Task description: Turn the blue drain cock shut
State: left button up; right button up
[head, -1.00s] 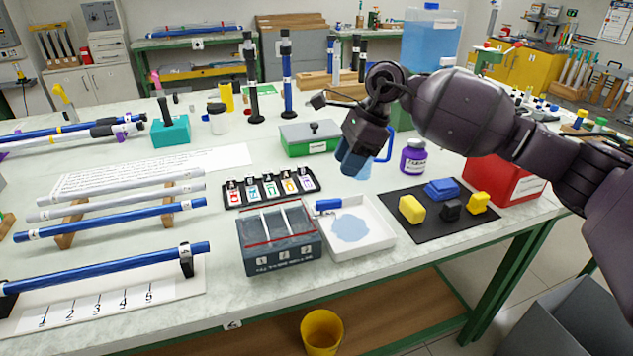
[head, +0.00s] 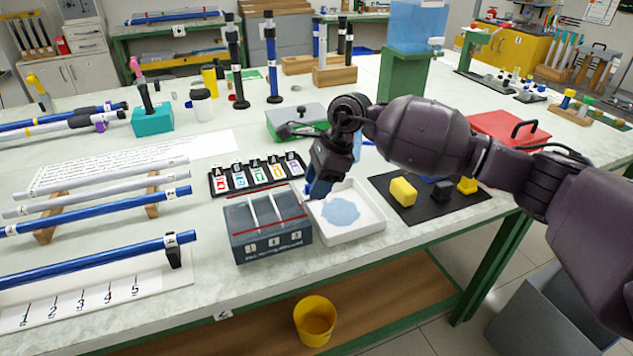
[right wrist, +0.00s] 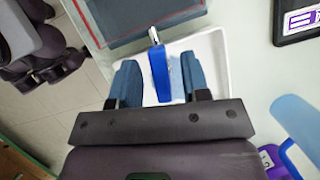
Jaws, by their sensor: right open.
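The blue drain cock (right wrist: 160,75) is a blue lever on a short metal stem at the wall of the dark grey tank (head: 270,241). In the right wrist view the lever points away from the tank, over the white tray (head: 372,225). A light blue puddle (head: 342,211) lies in the tray. My right gripper (head: 319,187) is open, with one blue finger on each side of the lever. Gaps show between lever and fingers in the right wrist view. In the head view the gripper largely hides the cock. My left gripper is out of view.
A rack of colored labelled slots (head: 258,176) stands behind the tank. A black mat (head: 412,212) with yellow and dark blocks lies right of the tray. A green-and-grey box (head: 297,120) stands behind. A yellow bucket (head: 315,322) is below the table's front edge.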

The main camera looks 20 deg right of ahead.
grip_shut()
dwell(0.3)
